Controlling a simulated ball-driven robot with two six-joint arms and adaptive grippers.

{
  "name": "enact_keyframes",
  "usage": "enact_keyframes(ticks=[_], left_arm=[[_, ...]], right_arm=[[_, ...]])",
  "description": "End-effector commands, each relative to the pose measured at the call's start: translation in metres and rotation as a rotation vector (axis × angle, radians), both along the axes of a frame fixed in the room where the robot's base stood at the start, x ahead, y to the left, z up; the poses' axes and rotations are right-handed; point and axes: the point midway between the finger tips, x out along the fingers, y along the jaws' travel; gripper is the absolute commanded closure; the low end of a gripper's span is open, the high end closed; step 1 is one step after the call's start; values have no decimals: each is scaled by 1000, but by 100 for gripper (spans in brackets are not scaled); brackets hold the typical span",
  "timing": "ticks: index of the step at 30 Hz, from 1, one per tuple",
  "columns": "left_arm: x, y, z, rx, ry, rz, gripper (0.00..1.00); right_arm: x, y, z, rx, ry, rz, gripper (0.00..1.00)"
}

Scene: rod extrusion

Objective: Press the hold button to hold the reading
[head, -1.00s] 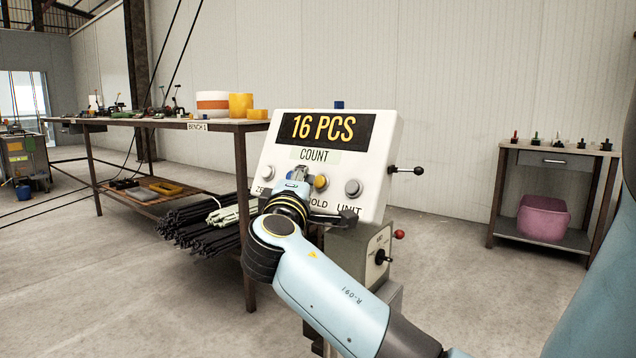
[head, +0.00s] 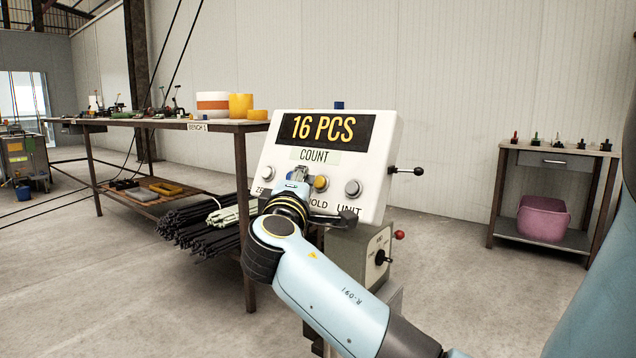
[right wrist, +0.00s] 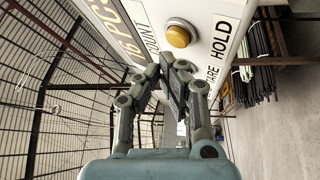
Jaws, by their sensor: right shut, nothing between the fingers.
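The scale panel (head: 380,150) is a white slanted box whose display (head: 325,129) reads 16 PCS in yellow, with COUNT below. My right gripper (head: 297,178) is shut and empty, just left of the button in the head view. In the right wrist view the button (right wrist: 178,36) lies beyond the closed fingertips (right wrist: 176,68), with a gap in the picture; contact is not visible. My left gripper is out of view.
A grey button (head: 353,188) sits above UNIT, another (head: 268,174) at the left. A black-knobbed lever (head: 408,171) sticks out from the panel's right side. Bench 1 (head: 190,125) stands left, with dark rod bundles (head: 195,225) below. A small table (head: 555,158) stands right; floor between is clear.

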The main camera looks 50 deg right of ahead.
Motion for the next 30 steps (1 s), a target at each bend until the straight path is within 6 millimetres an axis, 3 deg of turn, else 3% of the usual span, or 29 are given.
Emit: enact_keyframes(ticks=[30], left_arm=[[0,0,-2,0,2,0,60]], right_arm=[[1,-10,-5,0,0,0,100]])
